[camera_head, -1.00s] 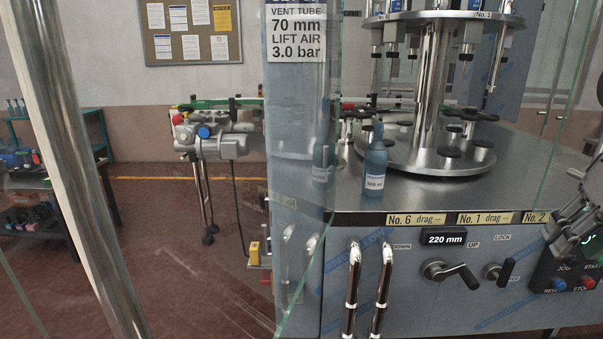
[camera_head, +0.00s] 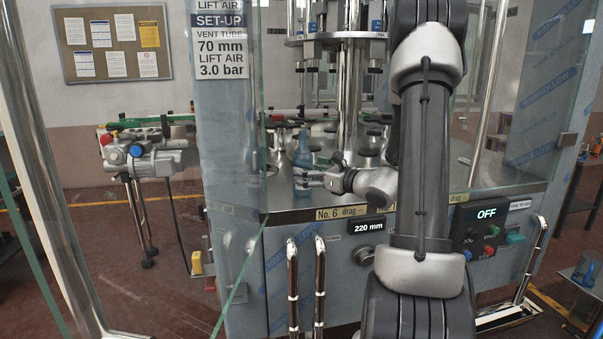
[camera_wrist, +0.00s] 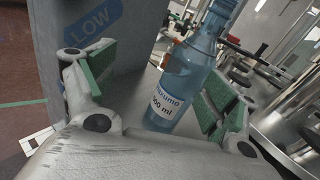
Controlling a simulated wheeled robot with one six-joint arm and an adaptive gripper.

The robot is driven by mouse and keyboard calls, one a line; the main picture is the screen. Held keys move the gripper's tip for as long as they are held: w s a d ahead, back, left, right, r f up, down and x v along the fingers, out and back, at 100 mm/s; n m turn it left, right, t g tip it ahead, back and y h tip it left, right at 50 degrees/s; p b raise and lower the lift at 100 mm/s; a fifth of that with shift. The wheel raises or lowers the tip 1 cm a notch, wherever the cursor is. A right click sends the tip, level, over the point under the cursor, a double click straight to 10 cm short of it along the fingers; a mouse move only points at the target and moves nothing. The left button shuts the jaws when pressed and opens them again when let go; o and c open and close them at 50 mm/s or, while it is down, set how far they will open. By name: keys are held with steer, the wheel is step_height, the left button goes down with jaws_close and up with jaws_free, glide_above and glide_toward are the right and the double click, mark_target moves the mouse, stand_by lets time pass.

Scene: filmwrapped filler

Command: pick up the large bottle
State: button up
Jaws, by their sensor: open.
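A blue, translucent bottle (camera_head: 302,150) stands upright on the steel machine table (camera_head: 282,203), near its front left. In the wrist view the bottle (camera_wrist: 187,78) has a white label ending in "00 ml"; the first digit is hard to read. My gripper (camera_head: 311,178) is open at the bottle's lower half, reaching in from the right. In the wrist view the green-padded fingers of my gripper (camera_wrist: 166,84) stand on either side of the bottle, with gaps showing. The arm hides part of the table to the right.
A glass guard panel (camera_head: 255,120) stands open at the left of the table. The round steel carousel with its central column (camera_head: 349,100) rises behind the bottle. A control box (camera_head: 487,232) showing "OFF" is at the front right.

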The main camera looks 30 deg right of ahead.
mark_target(310, 166)
steer(key=d, duration=0.1)
steer(key=w+d+m+h, duration=0.1)
steer(key=d+f+m, duration=0.1)
steer(key=shift+w+d+t+h, duration=0.3)
steer(key=shift+d+t, duration=0.1)
steer(key=shift+x, duration=1)
steer(key=x, duration=0.5)
steer(key=shift+w, duration=0.1)
steer(key=c, duration=1.1)
